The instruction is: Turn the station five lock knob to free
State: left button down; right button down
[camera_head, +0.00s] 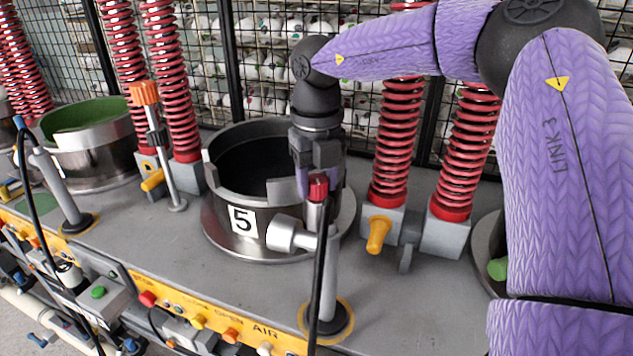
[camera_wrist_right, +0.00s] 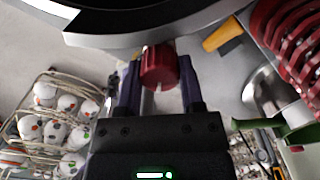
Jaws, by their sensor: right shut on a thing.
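Station five is a round metal mould (camera_head: 222,222) with a "5" label on its front wall. The red lock knob (camera_head: 318,187) sits at the mould's front right, on top of a short grey cylinder. My right gripper (camera_head: 318,180) comes down from above and is shut on the knob. In the right wrist view, the ribbed red knob (camera_wrist_right: 159,68) is between the two dark purple fingers of my right gripper (camera_wrist_right: 160,85). No marking showing the knob's setting can be made out. My left gripper is not in view.
A grey post with a black cable (camera_head: 328,275) stands just in front of the knob. Red springs (camera_head: 397,150) and a yellow lever (camera_head: 378,235) stand to the right. A yellow control panel (camera_head: 190,312) runs along the front edge. A wire basket of balls (camera_wrist_right: 55,120) shows in the wrist view.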

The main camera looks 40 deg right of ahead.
jog(key=n, duration=0.5)
jog(key=shift+n, duration=0.3)
jog(key=n, duration=0.4)
jog(key=shift+r, duration=0.1)
jog(key=shift+n, duration=0.9)
jog(key=shift+c, duration=1.1)
grip_release()
